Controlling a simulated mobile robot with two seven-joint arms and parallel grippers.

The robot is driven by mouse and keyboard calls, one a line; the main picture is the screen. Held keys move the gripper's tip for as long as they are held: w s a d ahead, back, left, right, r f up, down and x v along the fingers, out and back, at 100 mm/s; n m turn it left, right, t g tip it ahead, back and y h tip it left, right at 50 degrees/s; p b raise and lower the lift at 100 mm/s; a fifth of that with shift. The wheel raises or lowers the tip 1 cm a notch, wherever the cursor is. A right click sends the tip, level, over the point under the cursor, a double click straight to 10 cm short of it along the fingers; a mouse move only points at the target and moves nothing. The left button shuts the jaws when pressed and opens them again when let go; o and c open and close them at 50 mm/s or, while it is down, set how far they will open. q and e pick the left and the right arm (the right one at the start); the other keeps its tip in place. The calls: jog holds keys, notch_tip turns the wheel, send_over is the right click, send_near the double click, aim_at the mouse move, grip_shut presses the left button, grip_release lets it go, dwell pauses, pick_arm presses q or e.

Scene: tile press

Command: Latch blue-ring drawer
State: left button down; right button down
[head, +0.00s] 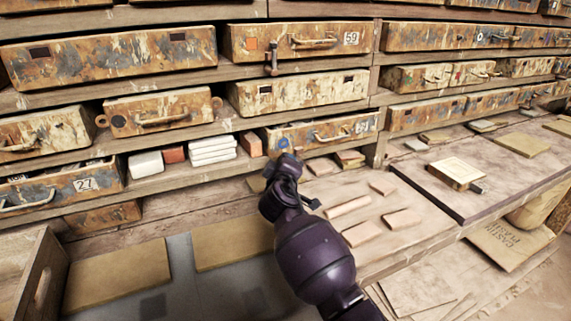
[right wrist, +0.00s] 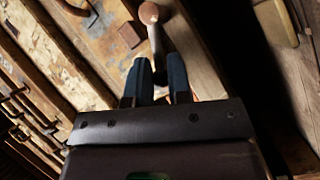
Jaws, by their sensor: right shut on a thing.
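The weathered drawer with a blue mark (head: 284,142) on its left end sits low in the rack, just left of centre in the head view. Its front (head: 300,136) carries a bar handle and a number plate and looks pushed in. My right gripper (head: 284,168) is at the lower left of this front and covers part of it. In the right wrist view, my fingers (right wrist: 157,82) are shut on a grey latch lever (right wrist: 157,42) with a round brownish knob (right wrist: 148,13). The head view hides the lever behind my gripper. My left gripper is not in view.
Drawer 59 (head: 300,40) above has a hanging lever (head: 272,62). White blocks (head: 212,150) and drawer 27 (head: 62,186), which looks open, are to the left. Flat tiles (head: 348,207) lie on the bench at right. A wooden crate (head: 40,275) stands at lower left.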

jog(key=shift+d+r+m+g+p, duration=0.25)
jog(key=shift+r+m+g+p, duration=0.35)
jog(key=shift+r+m+p, duration=0.25)
jog(key=shift+w+d+r+m+g+y+p, duration=0.2)
jog(key=shift+r+m+g+y+p, duration=0.1)
jog(key=shift+m+p, duration=0.3)
jog(key=shift+d+m+p, duration=0.2)
jog(key=shift+m+p, duration=0.15)
jog(key=shift+p, duration=0.25)
jog(key=shift+r+g, duration=0.1)
jog(key=shift+g, duration=0.2)
jog(key=shift+w+d+m+y+p, duration=0.15)
jog(key=shift+m+y+p, duration=0.15)
jog(key=shift+m+p, duration=0.15)
jog(key=c, duration=1.2)
grip_release()
jog(key=shift+d, duration=0.1)
